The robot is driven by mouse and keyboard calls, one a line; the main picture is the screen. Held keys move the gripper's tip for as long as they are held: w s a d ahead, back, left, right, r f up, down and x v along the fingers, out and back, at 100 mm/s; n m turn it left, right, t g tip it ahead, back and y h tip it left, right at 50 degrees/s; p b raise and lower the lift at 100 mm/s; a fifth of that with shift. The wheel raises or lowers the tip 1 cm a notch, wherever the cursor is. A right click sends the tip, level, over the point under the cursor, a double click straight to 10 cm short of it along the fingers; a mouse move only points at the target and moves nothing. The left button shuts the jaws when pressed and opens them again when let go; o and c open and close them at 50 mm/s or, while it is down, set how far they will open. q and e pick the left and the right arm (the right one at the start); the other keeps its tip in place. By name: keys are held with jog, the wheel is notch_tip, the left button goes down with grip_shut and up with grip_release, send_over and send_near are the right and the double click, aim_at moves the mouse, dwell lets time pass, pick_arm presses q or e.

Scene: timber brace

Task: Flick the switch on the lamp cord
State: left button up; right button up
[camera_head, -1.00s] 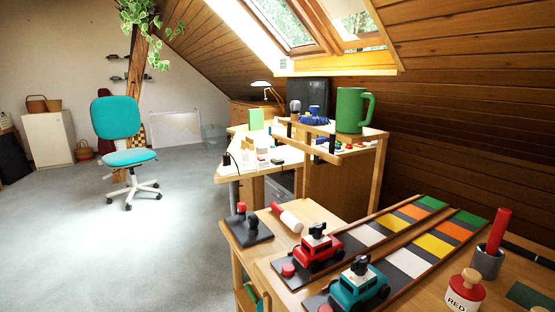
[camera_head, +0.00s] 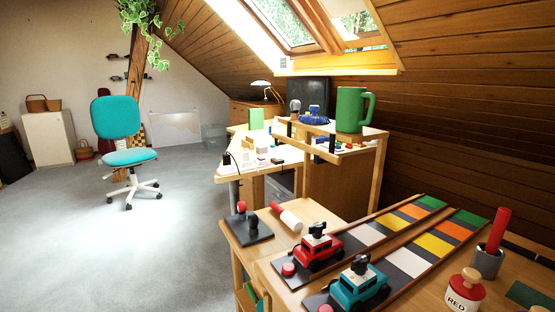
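A white desk lamp (camera_head: 262,84) stands at the back, on or behind the wooden cabinet. A small dark object (camera_head: 277,161) lies on the light desk top, and a thin dark line runs near it. It may be a cord switch, but it is too small to tell. A black upright piece (camera_head: 227,159) is at the desk's left edge, with a thin dark cord beside it. Neither of my grippers is in view.
A nearer wooden table holds a red toy car (camera_head: 318,247), a teal toy car (camera_head: 359,286) and coloured tracks. A green mug (camera_head: 353,110) stands on a raised shelf. A teal chair (camera_head: 121,136) stands left; the grey floor (camera_head: 185,220) between is clear.

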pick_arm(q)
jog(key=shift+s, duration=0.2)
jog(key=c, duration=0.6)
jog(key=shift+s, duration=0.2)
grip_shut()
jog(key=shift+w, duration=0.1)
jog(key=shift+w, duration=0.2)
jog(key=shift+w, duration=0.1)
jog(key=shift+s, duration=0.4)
